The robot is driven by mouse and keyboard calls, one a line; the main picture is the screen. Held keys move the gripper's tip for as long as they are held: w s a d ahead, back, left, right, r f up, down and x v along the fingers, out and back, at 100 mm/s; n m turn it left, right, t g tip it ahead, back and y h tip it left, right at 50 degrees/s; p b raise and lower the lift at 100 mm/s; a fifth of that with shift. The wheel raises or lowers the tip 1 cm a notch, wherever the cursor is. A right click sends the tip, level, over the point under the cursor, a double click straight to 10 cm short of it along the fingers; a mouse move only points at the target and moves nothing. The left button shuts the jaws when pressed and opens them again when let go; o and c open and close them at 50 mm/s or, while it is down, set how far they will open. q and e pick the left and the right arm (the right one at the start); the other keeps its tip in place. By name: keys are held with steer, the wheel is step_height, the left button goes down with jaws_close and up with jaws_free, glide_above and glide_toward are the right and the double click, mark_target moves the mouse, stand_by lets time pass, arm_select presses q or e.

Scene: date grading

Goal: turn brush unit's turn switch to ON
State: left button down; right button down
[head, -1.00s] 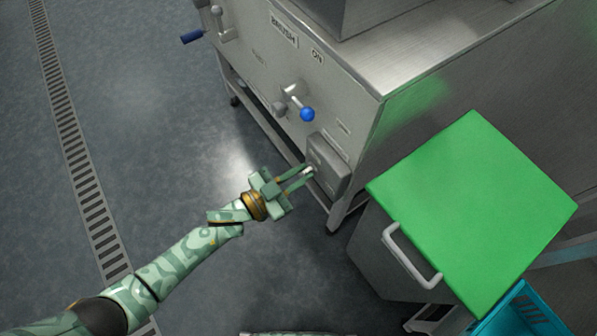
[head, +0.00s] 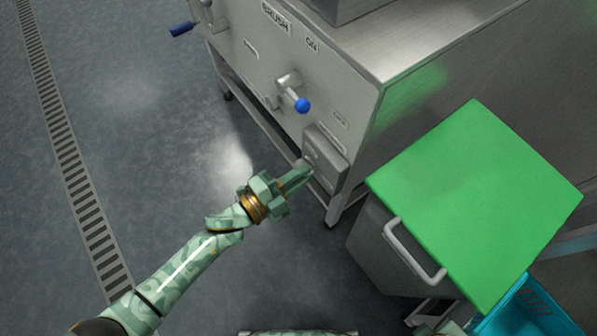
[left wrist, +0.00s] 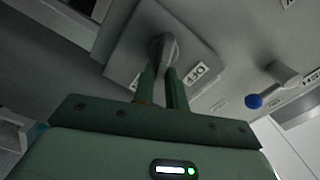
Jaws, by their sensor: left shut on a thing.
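The brush unit (head: 285,62) is a grey metal cabinet marked BRUSH and ON. Its turn switch sits on a small grey box (head: 327,160) low on the panel. In the left wrist view the grey switch knob (left wrist: 163,47) stands on a square plate (left wrist: 125,48), with an OFF label (left wrist: 197,73) beside it. My left gripper (head: 304,170) is shut on the knob, its fingers (left wrist: 162,75) on either side of it. The fingers mostly hide the knob in the head view.
A lever with a blue ball (head: 302,105) sticks out above the switch box. A blue-handled lever (head: 181,29) is at upper left. A green-topped bin with a handle (head: 414,250) stands to the right, beside a blue crate (head: 528,306). The floor on the left is clear.

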arm_select(q)
steer(key=m, duration=0.1)
steer(key=f+m+b, duration=0.1)
steer(key=m, duration=0.1)
steer(key=shift+s+m, duration=0.1)
steer(key=shift+m, duration=0.7)
arm_select(e)
steer(key=w+a, duration=0.1)
steer(key=w+a+t+y, duration=0.1)
steer(key=shift+w+a+r+m, duration=0.15)
steer(key=shift+a+m, duration=0.15)
steer(key=shift+r, duration=0.1)
arm_select(q)
steer(key=c, duration=1.4)
jaws_free()
steer(key=shift+c, duration=0.2)
arm_select(e)
steer(key=shift+w, duration=0.15)
